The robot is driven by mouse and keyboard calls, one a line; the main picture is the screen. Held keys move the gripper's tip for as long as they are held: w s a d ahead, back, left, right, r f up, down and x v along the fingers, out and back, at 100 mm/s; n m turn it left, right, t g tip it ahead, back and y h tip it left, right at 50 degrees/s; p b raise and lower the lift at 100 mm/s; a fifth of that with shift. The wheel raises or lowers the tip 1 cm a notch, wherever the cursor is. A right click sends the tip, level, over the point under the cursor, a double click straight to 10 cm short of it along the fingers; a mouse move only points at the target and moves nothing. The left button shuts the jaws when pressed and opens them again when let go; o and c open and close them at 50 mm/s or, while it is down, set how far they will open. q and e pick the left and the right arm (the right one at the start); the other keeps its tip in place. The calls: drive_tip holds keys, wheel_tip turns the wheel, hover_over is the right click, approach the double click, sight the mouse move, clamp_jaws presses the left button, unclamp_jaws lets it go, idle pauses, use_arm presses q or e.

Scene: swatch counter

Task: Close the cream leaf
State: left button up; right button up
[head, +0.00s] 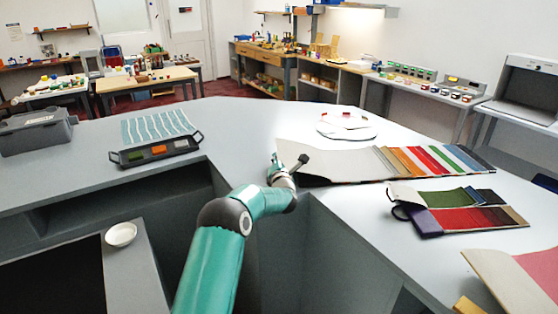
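A cream leaf (335,162) lies spread out on the counter at the left end of a swatch book with coloured strips (430,161). It looks nearly flat, with its left end by my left gripper. My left gripper (289,160) is at that left end, its fingers apart and nothing seen between them. I cannot tell whether a finger touches the leaf. The gripper hides a little of the leaf's left edge. My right gripper is out of view.
Another swatch book (470,220) with green and red pieces lies to the right. A cream-edged board (505,284) is at the lower right. A round white disc (347,126) lies behind the leaf. A dark tray (155,152) and grey case (37,131) stand left.

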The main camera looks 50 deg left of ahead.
use_arm(q)
drive_tip(key=shift+d, duration=0.1)
clamp_jaws()
drive_tip(key=shift+w+d+r+m, duration=0.1)
drive_tip(key=shift+w+r+m, duration=0.05)
drive_tip(key=shift+r+m, duration=0.3)
drive_tip(key=shift+w+d+r+m, duration=0.1)
drive_tip(key=shift+r+m, duration=0.25)
drive_tip(key=shift+r, duration=0.15)
drive_tip(key=r+m, duration=0.1)
drive_tip(key=r, duration=0.1)
drive_tip(key=w+d+r+m+p, duration=0.1)
drive_tip(key=r, duration=0.1)
drive_tip(key=w+r+m+p, duration=0.1)
drive_tip(key=r+m, duration=0.1)
drive_tip(key=shift+w+d, duration=0.25)
drive_tip(key=shift+d, duration=0.15)
drive_tip(key=shift+w+d+r+p, duration=0.3)
drive_tip(key=shift+w+d+r, duration=0.05)
drive_tip(key=shift+w, duration=0.1)
